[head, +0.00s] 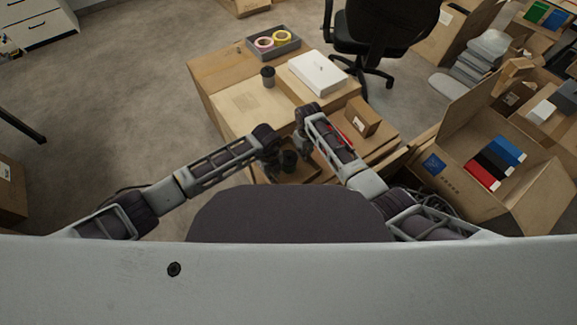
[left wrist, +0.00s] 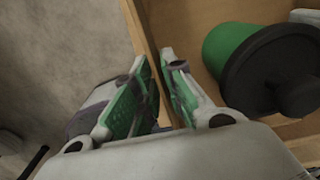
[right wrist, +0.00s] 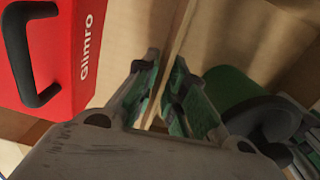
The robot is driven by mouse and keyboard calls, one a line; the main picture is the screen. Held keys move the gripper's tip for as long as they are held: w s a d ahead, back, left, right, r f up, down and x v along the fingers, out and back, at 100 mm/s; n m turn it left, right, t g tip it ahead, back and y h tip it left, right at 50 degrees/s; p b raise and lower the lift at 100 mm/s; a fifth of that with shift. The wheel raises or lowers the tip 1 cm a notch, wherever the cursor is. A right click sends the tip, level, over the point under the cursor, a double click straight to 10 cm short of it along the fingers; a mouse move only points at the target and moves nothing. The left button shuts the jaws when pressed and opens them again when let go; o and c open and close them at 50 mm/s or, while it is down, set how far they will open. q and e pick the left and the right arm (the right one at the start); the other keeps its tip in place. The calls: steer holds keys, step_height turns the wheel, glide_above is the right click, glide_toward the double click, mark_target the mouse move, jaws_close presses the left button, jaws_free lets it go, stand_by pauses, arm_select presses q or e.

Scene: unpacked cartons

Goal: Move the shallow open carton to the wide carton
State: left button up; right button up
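The shallow open carton (head: 305,176) is low in the middle of the head view, partly hidden by my arms. It holds a green canister with a black lid (left wrist: 235,60), which also shows in the right wrist view (right wrist: 235,88). My left gripper (left wrist: 155,62) has its fingers closed on either side of one carton wall. My right gripper (right wrist: 165,62) has its fingers closed on either side of another wall. Which carton is the wide one I cannot tell for sure; a broad open carton (head: 455,185) with folders stands at the right.
A red case with a black handle (right wrist: 60,50) lies beside my right gripper. Closed cartons (head: 235,108) ahead bear a dark cup (head: 268,76), a white box (head: 318,72) and a grey tray (head: 252,48) with tape rolls. A small box (head: 362,116) stands near.

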arm_select(q)
jaws_close()
arm_select(e)
jaws_close()
arm_select(q)
steer(key=shift+r+p, duration=0.3)
steer(key=shift+r, duration=0.05)
arm_select(e)
steer(key=shift+r, duration=0.3)
